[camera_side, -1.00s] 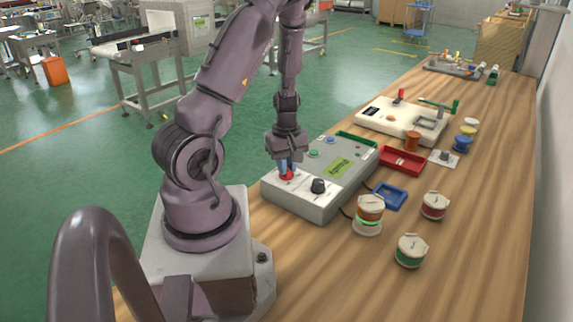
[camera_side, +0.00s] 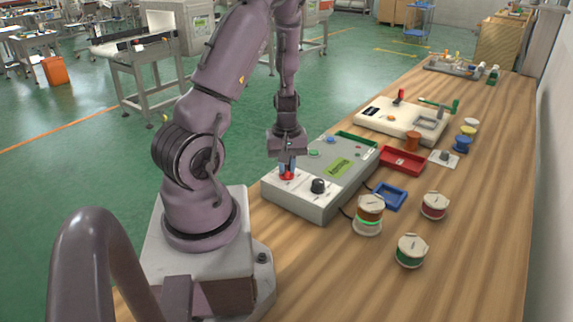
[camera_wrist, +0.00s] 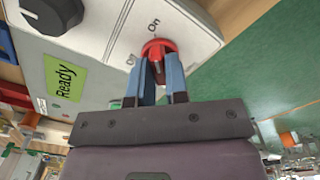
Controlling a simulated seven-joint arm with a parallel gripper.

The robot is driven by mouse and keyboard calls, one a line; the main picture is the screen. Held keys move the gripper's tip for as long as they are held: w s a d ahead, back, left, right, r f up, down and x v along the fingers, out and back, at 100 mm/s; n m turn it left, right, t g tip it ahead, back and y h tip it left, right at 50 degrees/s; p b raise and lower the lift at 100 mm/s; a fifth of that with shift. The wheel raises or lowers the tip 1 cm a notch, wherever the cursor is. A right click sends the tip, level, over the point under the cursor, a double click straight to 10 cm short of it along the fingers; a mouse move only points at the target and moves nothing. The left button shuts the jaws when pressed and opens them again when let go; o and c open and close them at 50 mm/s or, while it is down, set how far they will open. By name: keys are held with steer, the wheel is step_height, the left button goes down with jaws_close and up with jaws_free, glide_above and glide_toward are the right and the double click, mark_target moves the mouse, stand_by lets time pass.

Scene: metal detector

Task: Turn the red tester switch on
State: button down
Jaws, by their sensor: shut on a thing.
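The red tester switch (camera_side: 287,176) is a round red knob on the near end of the grey tester box (camera_side: 312,205). In the wrist view the red switch (camera_wrist: 158,46) sits beside the printed word "On", with a second, partly hidden label to its lower left. My gripper (camera_side: 286,168) points down at the knob, and its blue fingers (camera_wrist: 158,72) are shut on its raised ridge, one on each side. The fingers hide part of the knob, so I cannot tell its exact setting. A green "Ready" label (camera_wrist: 65,78) shows on the box.
A black knob (camera_side: 318,186) stands right beside the switch. A red tray (camera_side: 402,161), a blue tray (camera_side: 390,196) and several wire spools (camera_side: 411,251) lie to the right. A cream device (camera_side: 385,118) stands farther back.

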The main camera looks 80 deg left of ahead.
mark_target(287, 171)
steer(key=c, duration=1.1)
jaws_free()
steer(key=shift+r, duration=0.1)
step_height(287, 171, up, 13)
steer(key=shift+f, duration=0.1)
steer(key=d+r+m+t, duration=0.2)
steer(key=d+r+m, duration=0.2)
steer(key=d, duration=0.5)
steer(key=w+d+r+m+t, duration=0.1)
steer(key=d+r+m, duration=0.4)
steer(key=d+m, duration=0.3)
steer(key=d+r+m+t, duration=0.2)
steer(key=d+r+m, duration=0.3)
steer(key=d, duration=0.4)
steer(key=shift+w+d+r+m+t, duration=0.2)
steer(key=shift+w+d+m+t, duration=0.1)
steer(key=shift+w+d+m, duration=0.1)
